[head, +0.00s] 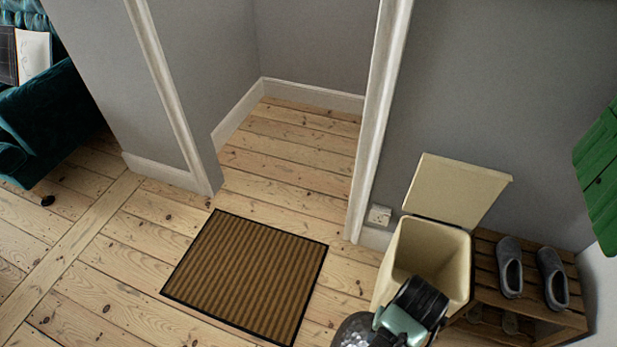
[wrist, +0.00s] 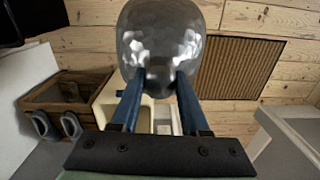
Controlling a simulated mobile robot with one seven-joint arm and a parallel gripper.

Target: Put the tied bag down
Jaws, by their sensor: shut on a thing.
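The tied bag is a shiny grey, rounded bundle. In the head view the bag (head: 353,331) shows at the bottom edge, partly cut off by the frame. In the wrist view the bag (wrist: 160,35) fills the top middle, beyond my fingers. My gripper (wrist: 160,78) has its two blue fingers shut on the near end of the bag. In the head view my gripper (head: 385,324) is at the bottom, in front of the cream bin. The bag's tie is hidden between the fingers, and I cannot tell the bag's height above the floor.
The cream bin (head: 392,268) stands with its lid (head: 458,190) open. A wooden rack (head: 566,318) with grey slippers (head: 510,267) is right of it. A ribbed brown doormat (head: 245,275) lies before the doorway. Floorboards (head: 110,260) left of the mat are clear. A teal armchair (head: 50,115) is far left.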

